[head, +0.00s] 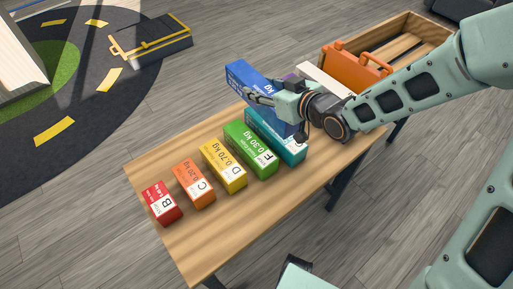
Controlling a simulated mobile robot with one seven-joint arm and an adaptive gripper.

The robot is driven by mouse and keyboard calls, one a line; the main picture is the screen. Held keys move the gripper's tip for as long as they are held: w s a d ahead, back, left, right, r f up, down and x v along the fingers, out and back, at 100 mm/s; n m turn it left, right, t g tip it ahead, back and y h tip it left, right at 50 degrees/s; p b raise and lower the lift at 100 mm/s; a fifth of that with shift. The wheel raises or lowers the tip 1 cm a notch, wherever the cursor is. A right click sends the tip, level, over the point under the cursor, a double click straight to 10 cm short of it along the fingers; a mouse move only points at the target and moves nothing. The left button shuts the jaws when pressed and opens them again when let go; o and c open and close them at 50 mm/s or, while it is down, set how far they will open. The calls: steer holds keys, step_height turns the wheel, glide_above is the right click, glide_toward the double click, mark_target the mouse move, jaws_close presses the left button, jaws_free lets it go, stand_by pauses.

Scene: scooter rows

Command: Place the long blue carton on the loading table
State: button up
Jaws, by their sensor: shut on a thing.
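The long blue carton (247,80) is in my gripper (258,96), at the back edge of the wooden loading table (157,184). My gripper is shut on it, with the fingers across its near side. The carton appears to be above the table top, beside the teal carton; the gripper and wrist hide part of it, and I cannot tell whether its underside touches anything.
On the table stand a red carton (162,203), an orange carton (194,183), a yellow carton (224,165), a green carton (251,149) and a teal carton (284,142) in a row. A wooden tray (443,33), an orange case (356,71) and a white box (322,79) stand right.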

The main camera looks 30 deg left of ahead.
steer(key=shift+s+a+f, duration=0.3)
steer(key=shift+a, duration=0.25)
steer(key=shift+w+f, duration=0.1)
steer(key=shift+n+g, duration=0.3)
steer(key=w+d+f+b, duration=0.1)
steer(key=w+d+f, duration=0.2)
steer(key=f, duration=0.1)
steer(key=w+d+f, duration=0.3)
steer(key=f, duration=0.1)
steer(key=w+d+f+b, duration=0.1)
steer(key=w+d+f, duration=0.2)
steer(key=f, duration=0.1)
steer(key=shift+w+f+b, duration=0.35)
steer(key=shift+w+f, duration=0.05)
steer(key=shift+r, duration=0.1)
steer(key=o, duration=1.4)
steer(key=shift+c, duration=0.2)
